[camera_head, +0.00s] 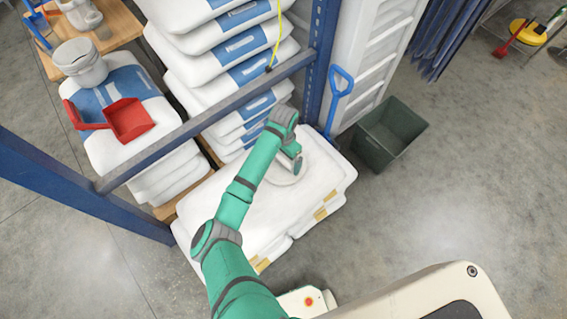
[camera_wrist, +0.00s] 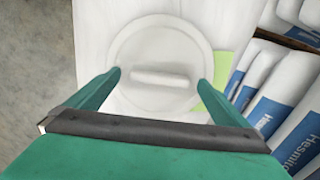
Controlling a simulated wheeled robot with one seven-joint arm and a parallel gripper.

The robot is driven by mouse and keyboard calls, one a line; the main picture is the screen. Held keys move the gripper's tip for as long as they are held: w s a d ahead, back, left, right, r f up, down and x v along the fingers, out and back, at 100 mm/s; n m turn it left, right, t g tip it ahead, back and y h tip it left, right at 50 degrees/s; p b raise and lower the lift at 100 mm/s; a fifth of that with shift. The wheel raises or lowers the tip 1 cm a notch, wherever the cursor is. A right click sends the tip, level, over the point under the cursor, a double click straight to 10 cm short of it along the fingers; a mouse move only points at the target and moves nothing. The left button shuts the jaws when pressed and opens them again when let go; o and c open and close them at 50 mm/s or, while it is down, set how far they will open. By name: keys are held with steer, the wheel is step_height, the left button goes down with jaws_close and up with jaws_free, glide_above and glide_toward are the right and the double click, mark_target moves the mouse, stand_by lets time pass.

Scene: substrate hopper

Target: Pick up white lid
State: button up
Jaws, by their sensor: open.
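The white lid (camera_wrist: 160,47) is round with a raised bar handle (camera_wrist: 160,79) across its middle. It lies on top of a stack of white bags (camera_head: 237,213). In the head view only part of the lid (camera_head: 288,172) shows, as my arm covers the rest. My gripper (camera_wrist: 160,78) is open, its two green fingers on either side of the lid's handle in the wrist view. The fingers do not touch the handle. In the head view my gripper (camera_head: 292,164) points down over the lid. I cannot tell its exact height above it.
A blue rack beam (camera_head: 215,116) runs close beside my arm. A white bucket (camera_head: 82,66) and a red scoop (camera_head: 128,119) sit on another bag stack. A dark bin (camera_head: 388,133) stands on the floor to the right. Tall bag stacks (camera_wrist: 295,110) stand close by.

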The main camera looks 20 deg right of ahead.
steer(key=shift+f, duration=0.15)
steer(key=c, duration=1.2)
